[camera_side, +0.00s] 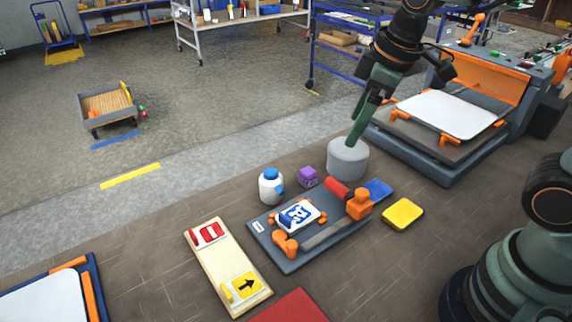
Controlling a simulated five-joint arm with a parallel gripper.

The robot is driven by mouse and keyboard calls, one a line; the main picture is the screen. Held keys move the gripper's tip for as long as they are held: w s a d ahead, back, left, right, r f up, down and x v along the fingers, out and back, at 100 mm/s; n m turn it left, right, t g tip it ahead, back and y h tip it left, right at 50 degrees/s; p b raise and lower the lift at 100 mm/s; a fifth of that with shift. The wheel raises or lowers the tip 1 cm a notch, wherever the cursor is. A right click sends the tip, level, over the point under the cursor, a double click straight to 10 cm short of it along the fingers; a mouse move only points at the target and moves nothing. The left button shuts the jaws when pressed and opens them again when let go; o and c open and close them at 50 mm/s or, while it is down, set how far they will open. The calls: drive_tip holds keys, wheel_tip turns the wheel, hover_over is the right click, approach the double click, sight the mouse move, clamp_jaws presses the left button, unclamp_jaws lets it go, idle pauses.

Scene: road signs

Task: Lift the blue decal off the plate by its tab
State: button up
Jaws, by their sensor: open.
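The blue decal (297,214), with white markings, lies on a small white plate (313,209) held between orange clamps on a dark grey fixture board (296,263). Its tab is too small to make out. My gripper (356,138) comes down from the upper right, to the right of and behind the decal and apart from it. It is open, with no decal in it. Its lower end overlaps the top of a grey cylinder (348,160) in this view; I cannot tell whether they touch.
A wooden board with signs (222,260) lies left. A large machine (440,125) stands behind at right.

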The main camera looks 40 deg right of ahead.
drive_tip(key=w+a+f+n+g, duration=0.2)
drive_tip(key=w+a+f+n, duration=0.15)
drive_tip(key=a+n, duration=0.35)
drive_tip(key=n+g, duration=0.2)
drive_tip(key=n, duration=0.3)
approach(284, 217)
drive_tip(key=shift+h, duration=0.3)
drive_tip(key=f, duration=0.2)
drive_tip(key=s+f, duration=0.1)
drive_tip(key=f, duration=0.1)
drive_tip(key=shift+a, duration=0.25)
drive_tip(key=shift+w+f, duration=0.15)
drive_tip(key=shift+f, duration=1.15)
drive_tip(key=shift+w+f, duration=0.15)
drive_tip(key=shift+f, duration=1.2)
clamp_jaws()
